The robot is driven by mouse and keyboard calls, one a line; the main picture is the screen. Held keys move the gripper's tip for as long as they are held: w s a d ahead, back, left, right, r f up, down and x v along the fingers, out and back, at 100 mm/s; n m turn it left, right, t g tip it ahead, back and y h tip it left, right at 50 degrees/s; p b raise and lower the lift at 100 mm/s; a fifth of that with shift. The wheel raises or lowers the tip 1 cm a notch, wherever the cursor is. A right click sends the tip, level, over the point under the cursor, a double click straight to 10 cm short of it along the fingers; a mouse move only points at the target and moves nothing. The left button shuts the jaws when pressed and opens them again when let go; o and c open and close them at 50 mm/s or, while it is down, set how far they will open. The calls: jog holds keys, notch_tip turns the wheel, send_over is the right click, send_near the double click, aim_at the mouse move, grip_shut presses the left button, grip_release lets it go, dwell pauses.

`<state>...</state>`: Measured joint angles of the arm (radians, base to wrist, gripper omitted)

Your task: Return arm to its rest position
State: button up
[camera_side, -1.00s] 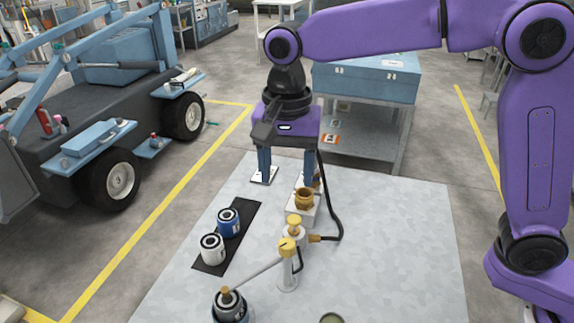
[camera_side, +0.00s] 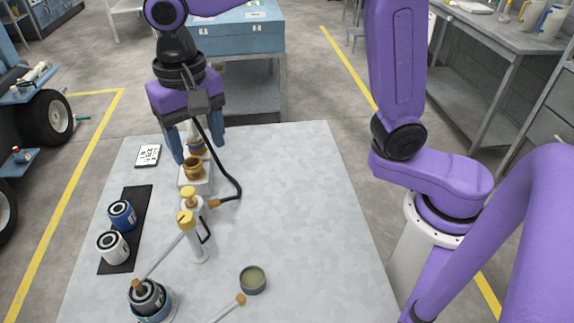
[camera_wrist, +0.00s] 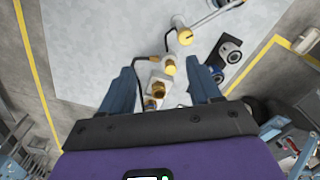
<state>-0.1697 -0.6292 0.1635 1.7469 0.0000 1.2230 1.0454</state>
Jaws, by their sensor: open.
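My gripper (camera_side: 196,158) hangs above the far left part of the pale work table (camera_side: 290,200), fingers pointing down and spread apart. Nothing is visibly clamped between them. In the side view a brass cup-like fitting (camera_side: 194,166) on a white block (camera_side: 196,188) stands just in front of and below the fingers. In the wrist view the brass fitting (camera_wrist: 157,87) shows between the two blue fingers (camera_wrist: 160,74). How high the fingertips are above the block is hard to tell. A purple arm stands on a white round base (camera_side: 415,250) at the right.
A yellow-topped pump (camera_side: 197,240) with a lever and a dark hose stands nearby. Blue (camera_side: 122,214) and white (camera_side: 113,246) reels sit on a black strip (camera_side: 140,205). A dark reel (camera_side: 148,298) and an open tin (camera_side: 253,280) are in front. The table's right side is clear.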

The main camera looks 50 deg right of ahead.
jog(key=s+d+f+n, duration=0.3)
jog(key=s+d+n, duration=0.4)
jog(key=s+d, duration=0.3)
jog(key=s+d+f+n, duration=0.4)
jog(key=s+d+n, duration=0.4)
jog(key=s+d, duration=0.2)
jog(key=shift+s+d, duration=0.2)
jog(key=shift+d, duration=0.35)
